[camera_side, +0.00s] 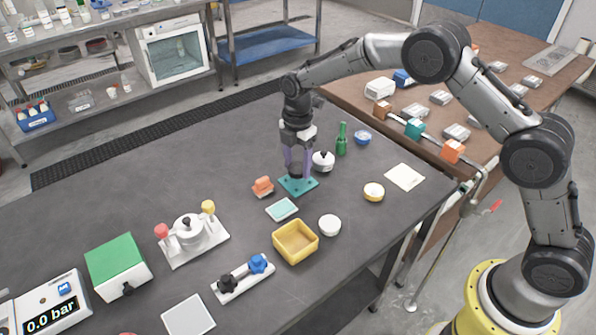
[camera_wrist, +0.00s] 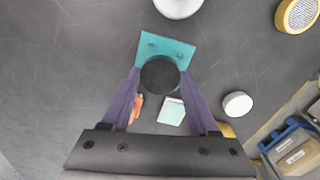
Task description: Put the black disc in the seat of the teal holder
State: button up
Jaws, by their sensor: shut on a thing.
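The black disc (camera_wrist: 160,75) is between the two purple fingers of my gripper (camera_wrist: 160,88), which are shut on it. In the side view my gripper (camera_side: 297,168) points straight down over the teal holder (camera_side: 311,184). The disc (camera_side: 296,172) shows dark between the fingertips, low over the holder. In the wrist view the teal holder (camera_wrist: 168,44) is a flat plate with small holes, partly covered by the disc. The holder's seat is hidden beneath the disc. I cannot tell whether the disc touches the holder.
An orange part (camera_side: 263,187), a pale teal-topped tile (camera_side: 282,209), a white round lid (camera_side: 329,225) and a yellow bin (camera_side: 295,242) stand near the holder. A white round pot (camera_side: 323,161) and a green bottle (camera_side: 342,139) are close behind it.

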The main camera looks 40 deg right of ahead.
aim_at(298, 168)
jog(key=shift+s+f, duration=0.1)
jog(key=shift+f, duration=1.25)
jog(key=o, duration=1.4)
jog(key=shift+f, duration=0.15)
